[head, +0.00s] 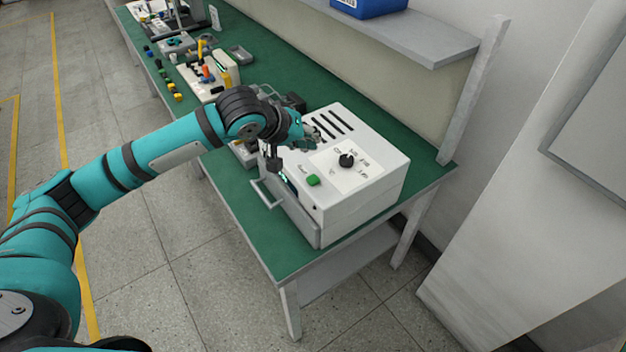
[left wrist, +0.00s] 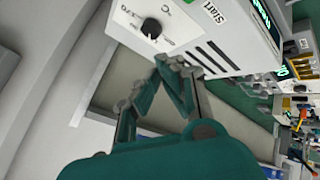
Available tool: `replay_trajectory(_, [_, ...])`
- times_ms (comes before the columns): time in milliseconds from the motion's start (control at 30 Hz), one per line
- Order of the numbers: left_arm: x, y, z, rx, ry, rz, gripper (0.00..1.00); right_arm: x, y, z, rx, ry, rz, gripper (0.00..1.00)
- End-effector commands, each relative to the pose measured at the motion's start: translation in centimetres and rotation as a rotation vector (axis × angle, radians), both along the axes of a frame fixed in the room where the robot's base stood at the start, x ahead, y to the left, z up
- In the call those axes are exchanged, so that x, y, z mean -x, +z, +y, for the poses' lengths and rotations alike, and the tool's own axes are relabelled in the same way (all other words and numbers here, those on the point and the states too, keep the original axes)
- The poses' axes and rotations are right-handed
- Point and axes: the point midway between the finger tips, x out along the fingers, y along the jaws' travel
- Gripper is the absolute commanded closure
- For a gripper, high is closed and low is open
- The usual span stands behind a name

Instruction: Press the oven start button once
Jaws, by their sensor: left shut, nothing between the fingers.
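The oven (head: 365,190) is a white box at the near end of the green table, with its handled front towards the left. Its green start button (head: 313,180) is on the top near the front edge, beside a black knob (head: 345,160). My left gripper (head: 312,144) is over the oven's top, farther back than the button and apart from it. In the left wrist view its shut, empty fingers (left wrist: 165,68) point towards the oven top, near the vent slots. The knob (left wrist: 151,27) and a "Start" label (left wrist: 214,12) show there, but the button does not. My right gripper is out of view.
The green table (head: 280,238) holds several tools and small parts farther back. A shelf (head: 420,42) with a blue bin (head: 368,6) runs above its right side. A white upright panel (head: 530,190) stands at the right. Floor left of the table is clear.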

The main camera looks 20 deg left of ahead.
Motion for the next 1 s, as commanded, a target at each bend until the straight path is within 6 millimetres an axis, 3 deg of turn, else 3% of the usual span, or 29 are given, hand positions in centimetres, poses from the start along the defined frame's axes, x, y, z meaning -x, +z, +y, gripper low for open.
replay_trajectory(467, [0.0,-6.0,0.0,-0.002,0.000,-0.002,1.00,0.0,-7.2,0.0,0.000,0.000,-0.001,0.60])
replay_trajectory(700, [0.0,-7.9,0.0,0.000,-0.001,0.001,1.00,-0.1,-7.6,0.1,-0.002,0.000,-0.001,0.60])
replay_trajectory(1000, [0.0,-8.1,0.0,-0.001,-0.001,0.000,1.00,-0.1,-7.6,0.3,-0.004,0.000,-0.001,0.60])
